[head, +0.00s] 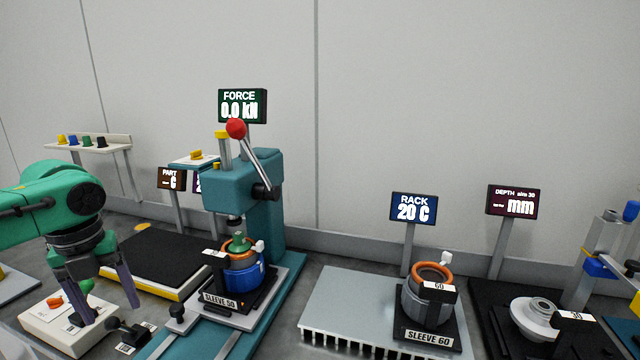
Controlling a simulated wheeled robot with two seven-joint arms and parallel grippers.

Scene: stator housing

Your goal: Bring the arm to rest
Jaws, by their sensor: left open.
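My left arm comes in from the left, and its gripper (104,298) points down with its two dark fingers spread apart and nothing visible between them. It hangs over the front left of the bench, above a pale block (50,335) with an orange knob, left of the teal press (262,175). A blue housing (245,280) with an orange ring and a green part (238,244) on top stands under the press ram, in the holder marked SLEEVE 50. My right gripper is not in view.
The press has a red-balled lever (237,128). A dark flat plate (160,262) lies between gripper and press. A grey housing (420,305) with an orange ring stands on the finned rack (345,300). A depth gauge station (540,318) is at right. Several sign posts stand behind.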

